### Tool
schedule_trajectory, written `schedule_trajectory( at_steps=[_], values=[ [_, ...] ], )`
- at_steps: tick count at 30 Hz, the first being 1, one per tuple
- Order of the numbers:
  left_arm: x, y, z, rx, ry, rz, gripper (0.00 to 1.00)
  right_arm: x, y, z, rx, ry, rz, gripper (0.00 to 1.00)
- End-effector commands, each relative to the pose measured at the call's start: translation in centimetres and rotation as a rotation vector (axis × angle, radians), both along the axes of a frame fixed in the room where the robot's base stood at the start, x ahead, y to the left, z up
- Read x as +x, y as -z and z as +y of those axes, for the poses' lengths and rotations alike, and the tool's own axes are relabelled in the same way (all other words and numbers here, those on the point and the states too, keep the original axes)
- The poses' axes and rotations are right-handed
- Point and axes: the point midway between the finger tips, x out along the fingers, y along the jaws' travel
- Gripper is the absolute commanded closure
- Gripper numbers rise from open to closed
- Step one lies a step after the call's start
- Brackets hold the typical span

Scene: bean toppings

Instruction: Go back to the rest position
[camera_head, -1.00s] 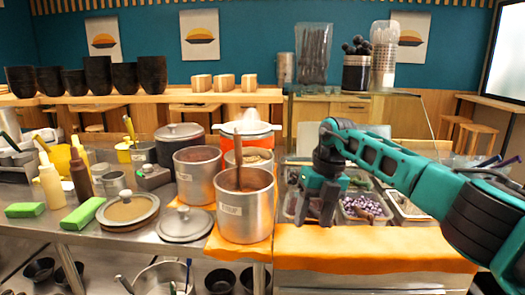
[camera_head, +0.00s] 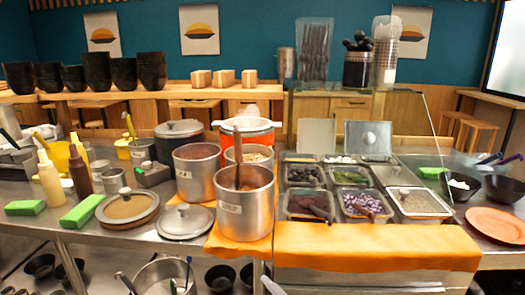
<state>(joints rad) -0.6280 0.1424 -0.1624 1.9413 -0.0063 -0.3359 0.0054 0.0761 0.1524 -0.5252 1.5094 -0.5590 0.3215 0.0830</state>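Dark scoop handles lie in some tubs. A steel pot (camera_head: 245,208) of brown beans with a wooden spoon (camera_head: 238,160) upright in it stands left of the tubs on an orange cloth.
Two more pots (camera_head: 197,172) stand behind it. Lids (camera_head: 186,222), green sponges (camera_head: 82,211) and sauce bottles (camera_head: 51,180) are at left. An orange plate (camera_head: 497,223) and black bowls (camera_head: 503,189) are at right. A clear glass guard (camera_head: 432,125) rises by the station.

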Motion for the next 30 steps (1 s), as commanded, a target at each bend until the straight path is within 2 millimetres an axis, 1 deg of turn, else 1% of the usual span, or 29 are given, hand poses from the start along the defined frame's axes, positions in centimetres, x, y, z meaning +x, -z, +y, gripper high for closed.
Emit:
schedule_trajectory(
  at_steps=[1, 2, 3, 5, 6, 8, 9, 12, 13, 15, 18, 20, 30],
  values=[
    [0.0, -0.1, 0.0, 0.000, 0.000, 0.001, 0.67, -1.0, 1.7, -2.0, 0.042, 0.078, 0.100, 0.46],
    [0.0, -0.1, 0.0, 0.000, 0.000, 0.001, 0.67, -1.6, 2.7, -3.3, 0.064, 0.126, 0.160, 0.46],
    [0.0, -0.1, 0.0, 0.000, 0.000, 0.001, 0.67, -2.4, 4.1, -4.9, 0.091, 0.187, 0.241, 0.46],
    [0.0, -0.1, 0.0, 0.000, 0.000, 0.001, 0.67, -4.1, 6.1, -7.4, 0.127, 0.274, 0.361, 0.46],
    [0.0, -0.1, 0.0, 0.000, 0.000, 0.001, 0.67, -5.4, 7.5, -9.0, 0.148, 0.329, 0.442, 0.46],
    [0.0, -0.2, 0.0, 0.000, 0.000, 0.001, 0.67, -7.5, 9.5, -11.3, 0.174, 0.403, 0.559, 0.46],
    [0.0, -0.2, 0.0, 0.000, 0.000, 0.001, 0.67, -9.1, 10.6, -12.6, 0.188, 0.448, 0.631, 0.46],
    [0.0, -0.2, 0.0, 0.000, 0.000, 0.001, 0.67, -12.6, 12.9, -15.2, 0.213, 0.533, 0.786, 0.46],
    [0.0, -0.2, 0.0, 0.000, 0.000, 0.001, 0.67, -13.5, 13.4, -15.8, 0.219, 0.553, 0.823, 0.46],
    [0.0, -0.2, 0.0, 0.000, 0.000, 0.001, 0.67, -15.3, 14.2, -16.8, 0.229, 0.587, 0.892, 0.46],
    [0.0, -0.3, 0.0, 0.000, 0.000, 0.001, 0.67, -16.8, 14.8, -17.6, 0.236, 0.614, 0.951, 0.46],
    [0.0, -0.3, 0.0, 0.000, 0.000, 0.001, 0.67, -17.1, 14.9, -17.8, 0.238, 0.620, 0.963, 0.46],
    [0.0, -0.3, 0.0, 0.000, 0.000, 0.001, 0.67, -17.1, 14.9, -17.8, 0.238, 0.620, 0.963, 0.46]
  ],
)
